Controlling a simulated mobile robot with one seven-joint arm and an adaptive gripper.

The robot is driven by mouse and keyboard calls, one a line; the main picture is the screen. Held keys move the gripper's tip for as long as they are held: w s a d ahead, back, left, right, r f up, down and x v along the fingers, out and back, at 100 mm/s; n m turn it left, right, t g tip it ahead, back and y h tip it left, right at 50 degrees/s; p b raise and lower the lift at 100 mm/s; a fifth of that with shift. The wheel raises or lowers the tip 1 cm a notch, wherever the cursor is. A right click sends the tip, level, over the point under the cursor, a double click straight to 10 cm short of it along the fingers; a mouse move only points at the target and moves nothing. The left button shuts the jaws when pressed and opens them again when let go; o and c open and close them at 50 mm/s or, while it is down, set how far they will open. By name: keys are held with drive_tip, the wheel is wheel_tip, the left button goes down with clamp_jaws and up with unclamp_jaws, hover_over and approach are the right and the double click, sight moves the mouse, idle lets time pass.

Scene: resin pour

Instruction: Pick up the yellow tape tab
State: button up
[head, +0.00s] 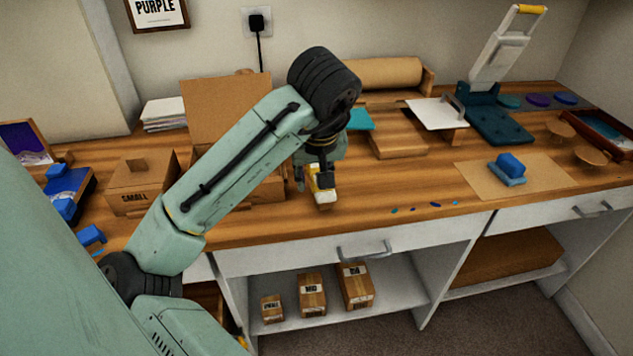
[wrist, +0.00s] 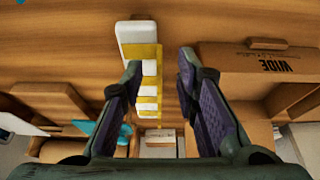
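A narrow strip of yellow bands alternating with white patches, the yellow tape tabs (wrist: 149,91), shows in the wrist view with a white rounded end piece (wrist: 134,33). In the head view the yellow and white piece (head: 322,186) is at the front of the wooden worktop, partly hidden by my gripper. My gripper (head: 314,180) is low over it. In the wrist view my gripper (wrist: 160,66) is open, with the strip between its fingers, nearer the left one. I cannot tell whether the left finger touches it.
A cardboard box marked SMALL (head: 140,190) stands to the left. An open box marked WIDE (wrist: 270,66) lies close to the right finger in the wrist view. Small coloured drops (head: 435,204) lie along the front edge. A brown mat (head: 470,180) with a blue block (head: 510,163) lies right.

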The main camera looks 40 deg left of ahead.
drive_tip(key=shift+x, duration=0.85)
drive_tip(key=shift+c, duration=0.2)
clamp_jaws()
